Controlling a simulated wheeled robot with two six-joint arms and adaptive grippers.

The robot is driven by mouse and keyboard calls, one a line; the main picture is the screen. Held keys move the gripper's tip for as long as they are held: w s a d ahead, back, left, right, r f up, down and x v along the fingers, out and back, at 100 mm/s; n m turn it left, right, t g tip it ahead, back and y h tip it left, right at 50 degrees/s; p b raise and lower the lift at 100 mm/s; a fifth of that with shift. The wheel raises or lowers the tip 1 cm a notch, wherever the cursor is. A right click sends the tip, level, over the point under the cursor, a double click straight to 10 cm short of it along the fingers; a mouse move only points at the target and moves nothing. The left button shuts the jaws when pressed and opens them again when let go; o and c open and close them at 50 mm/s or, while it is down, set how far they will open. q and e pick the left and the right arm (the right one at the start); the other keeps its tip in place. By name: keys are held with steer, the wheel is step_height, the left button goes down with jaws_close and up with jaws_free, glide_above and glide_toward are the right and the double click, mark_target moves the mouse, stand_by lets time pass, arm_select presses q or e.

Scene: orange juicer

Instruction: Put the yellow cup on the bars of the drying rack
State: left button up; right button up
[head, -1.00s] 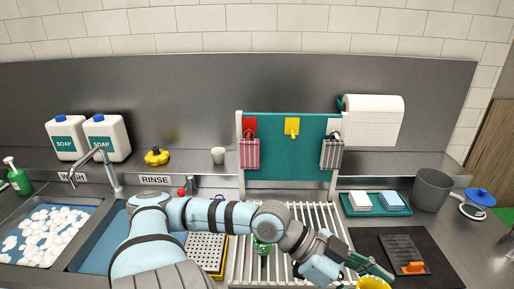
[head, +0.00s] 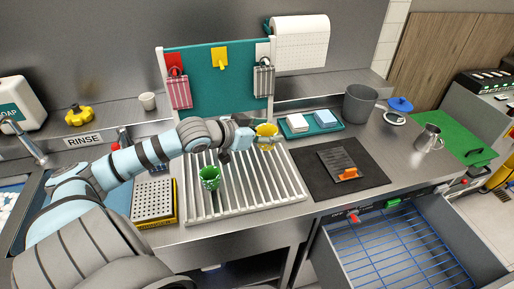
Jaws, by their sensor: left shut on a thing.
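The yellow cup (head: 266,130) is in my left gripper (head: 262,140), which is shut on it. The cup shows over the back right part of the drying rack (head: 245,190), near its right edge; whether it touches the bars I cannot tell. The rack has pale bars on a metal frame. My left arm reaches in from the left across the rack's back. My right gripper is not in view.
A black mat (head: 315,185) with a grater-like tool lies right of the rack. Behind are a teal tray with sponges (head: 337,127) and a grey bin (head: 360,103). A teal board (head: 215,80) with hanging cloths stands behind the rack. An open drawer (head: 405,250) is at the lower right.

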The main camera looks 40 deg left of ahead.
arm_select(q)
step_height(320, 180, down, 13)
steer(key=b, duration=0.2)
steer(key=shift+d+r+b, duration=0.1)
steer(key=shift+r+b, duration=0.05)
steer(key=shift+b, duration=0.2)
steer(key=o, duration=1.1)
steer(key=shift+o, duration=0.2)
